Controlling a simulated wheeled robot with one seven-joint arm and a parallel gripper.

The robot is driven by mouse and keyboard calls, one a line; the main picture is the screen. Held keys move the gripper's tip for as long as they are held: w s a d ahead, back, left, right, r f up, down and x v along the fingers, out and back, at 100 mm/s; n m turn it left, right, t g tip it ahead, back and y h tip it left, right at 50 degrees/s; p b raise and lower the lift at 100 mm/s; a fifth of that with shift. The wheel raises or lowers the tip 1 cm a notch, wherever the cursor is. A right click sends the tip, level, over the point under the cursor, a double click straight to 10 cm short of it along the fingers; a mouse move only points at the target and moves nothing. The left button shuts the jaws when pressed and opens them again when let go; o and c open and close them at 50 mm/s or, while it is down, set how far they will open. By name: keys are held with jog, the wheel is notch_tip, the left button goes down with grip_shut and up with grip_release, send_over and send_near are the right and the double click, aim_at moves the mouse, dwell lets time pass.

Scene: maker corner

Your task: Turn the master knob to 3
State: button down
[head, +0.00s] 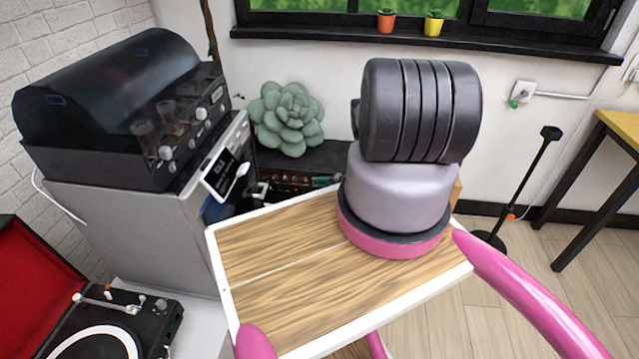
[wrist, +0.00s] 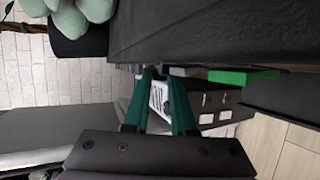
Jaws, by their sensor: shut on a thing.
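A low black audio unit (head: 290,179) with small red-lit controls sits at the back, behind the wooden board in the head view. My gripper's two green fingers (wrist: 160,74) show in the wrist view, close together at the tips and reaching up to small dark and grey parts at the edge of a dark body. They are shut on a small knob there, taken as the master knob, which is mostly hidden between the tips. Its pointer and any numbers cannot be read. In the head view my arm and the board hide most of the gripper.
A black-hooded machine with knobs (head: 120,100) stands on a grey cabinet (head: 125,225) at left. A turntable (head: 105,320) lies in front of it. A succulent (head: 287,118) sits at the back. A black stand (head: 520,190) and a yellow-topped table (head: 620,125) are at right, with open floor.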

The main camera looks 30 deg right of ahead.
jog(key=c, duration=1)
grip_release()
jog(key=v, duration=1.1)
jog(key=shift+w+a, duration=0.1)
